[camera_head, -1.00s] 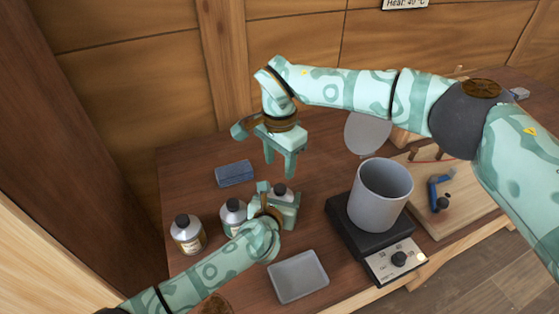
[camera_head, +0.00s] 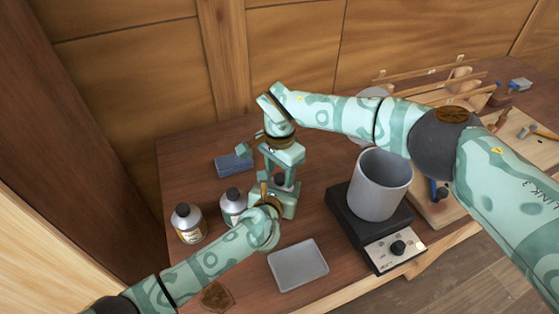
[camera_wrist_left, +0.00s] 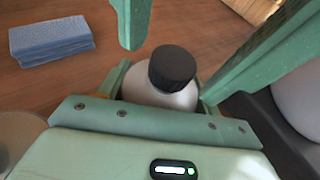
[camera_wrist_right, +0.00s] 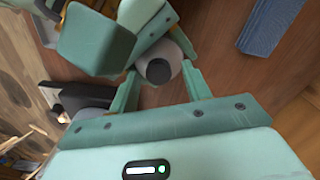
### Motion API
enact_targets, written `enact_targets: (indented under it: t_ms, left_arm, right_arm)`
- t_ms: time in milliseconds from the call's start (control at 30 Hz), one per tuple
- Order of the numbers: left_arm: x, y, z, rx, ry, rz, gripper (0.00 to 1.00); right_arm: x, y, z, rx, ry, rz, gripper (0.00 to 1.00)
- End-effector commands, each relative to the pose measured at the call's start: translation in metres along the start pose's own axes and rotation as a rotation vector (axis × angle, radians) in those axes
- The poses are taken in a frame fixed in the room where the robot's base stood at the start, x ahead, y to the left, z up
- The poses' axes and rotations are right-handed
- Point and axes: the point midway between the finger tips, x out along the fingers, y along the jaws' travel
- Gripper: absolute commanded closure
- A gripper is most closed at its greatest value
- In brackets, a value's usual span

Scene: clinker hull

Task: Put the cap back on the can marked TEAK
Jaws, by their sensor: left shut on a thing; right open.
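My left gripper (camera_head: 278,198) is shut on the rightmost can (camera_wrist_left: 160,98), which stands upright on the table. A black cap (camera_wrist_left: 172,68) sits on top of this can; I cannot tell how tightly. My right gripper (camera_head: 282,178) is open and points down over the can, one finger on each side of the cap. The cap shows between its fingers in the right wrist view (camera_wrist_right: 158,71). Two other cans, one at the left (camera_head: 188,223) and one in the middle (camera_head: 233,206), wear dark caps. No label is readable, so I cannot tell which is TEAK.
A blue block (camera_head: 233,164) lies behind the cans. An empty grey tray (camera_head: 298,266) lies in front. A grey pot (camera_head: 381,184) stands on a black hot plate (camera_head: 370,232) at the right, near both grippers. A wooden board with tools is farther right.

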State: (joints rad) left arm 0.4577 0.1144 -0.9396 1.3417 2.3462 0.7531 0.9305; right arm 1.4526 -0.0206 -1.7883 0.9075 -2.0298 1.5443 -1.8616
Motion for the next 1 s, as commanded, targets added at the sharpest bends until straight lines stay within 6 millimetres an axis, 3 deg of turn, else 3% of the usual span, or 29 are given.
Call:
enact_targets:
  t_ms: [367, 500, 533, 767, 1000]
  left_arm:
    - [0.0, -0.0003, -0.0002, -0.001, 0.001, 0.0, 1.0]
    - [-0.0001, -0.0004, -0.0002, -0.001, 0.0, -0.001, 1.0]
    - [-0.0001, -0.0004, -0.0002, 0.0, 0.0, -0.001, 1.0]
    - [-0.0003, -0.0011, -0.0002, 0.0, 0.0, -0.002, 1.0]
    - [-0.0004, -0.0017, -0.0002, 0.001, 0.0, -0.003, 1.0]
  right_arm:
    - [0.0047, -0.0001, -0.0001, 0.0, 0.001, -0.001, 0.54]
    - [0.0045, -0.0001, 0.0, 0.0, 0.001, -0.001, 0.93]
    - [0.0045, -0.0002, -0.0001, 0.0, 0.001, -0.001, 0.97]
    - [0.0041, -0.0006, -0.0002, 0.027, 0.001, -0.003, 0.98]
    - [0.0039, -0.0009, -0.0008, 0.446, 0.002, -0.005, 0.98]
